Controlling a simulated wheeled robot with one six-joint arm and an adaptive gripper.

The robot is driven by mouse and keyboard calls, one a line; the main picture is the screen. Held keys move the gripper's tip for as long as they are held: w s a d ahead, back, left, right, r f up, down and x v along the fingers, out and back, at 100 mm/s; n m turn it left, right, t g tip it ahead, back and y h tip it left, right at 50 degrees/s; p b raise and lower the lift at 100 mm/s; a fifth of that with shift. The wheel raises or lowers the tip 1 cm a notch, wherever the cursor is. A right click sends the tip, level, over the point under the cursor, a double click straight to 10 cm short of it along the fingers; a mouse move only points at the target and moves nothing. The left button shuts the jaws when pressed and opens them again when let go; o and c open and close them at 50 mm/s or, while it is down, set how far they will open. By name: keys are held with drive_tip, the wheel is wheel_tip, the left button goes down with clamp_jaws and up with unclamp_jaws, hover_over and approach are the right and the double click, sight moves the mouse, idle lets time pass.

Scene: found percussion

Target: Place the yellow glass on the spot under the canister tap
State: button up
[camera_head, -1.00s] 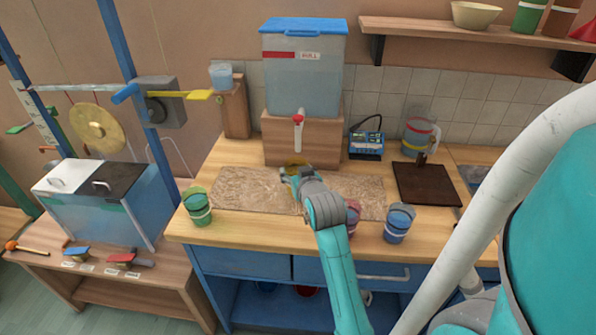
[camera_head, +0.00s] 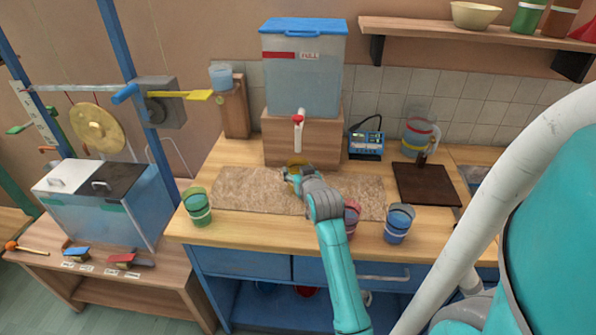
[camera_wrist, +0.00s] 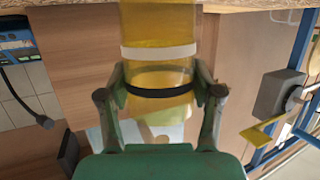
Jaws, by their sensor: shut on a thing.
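My gripper (camera_head: 298,180) is shut on the yellow glass (camera_wrist: 158,42), with one finger on each side of it in the wrist view. The glass has a white band and a dark band. In the head view only part of the yellow glass (camera_head: 295,163) shows beyond my gripper. It is at the back of the brown mat (camera_head: 240,188), below the red-topped tap (camera_head: 298,121) of the canister (camera_head: 300,82). The spot under the tap is hidden by the glass and gripper, and I cannot tell whether the glass touches the mat.
The canister stands on a wooden block (camera_head: 277,140) behind the glass. A green glass (camera_head: 197,207) stands left of the mat. A red glass (camera_head: 352,215) and a blue glass (camera_head: 398,223) stand right of my arm. A dark board (camera_head: 427,185) lies farther right.

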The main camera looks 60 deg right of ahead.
drive_tip(key=shift+f, duration=0.1)
drive_tip(key=o, duration=1.4)
drive_tip(key=shift+o, duration=0.2)
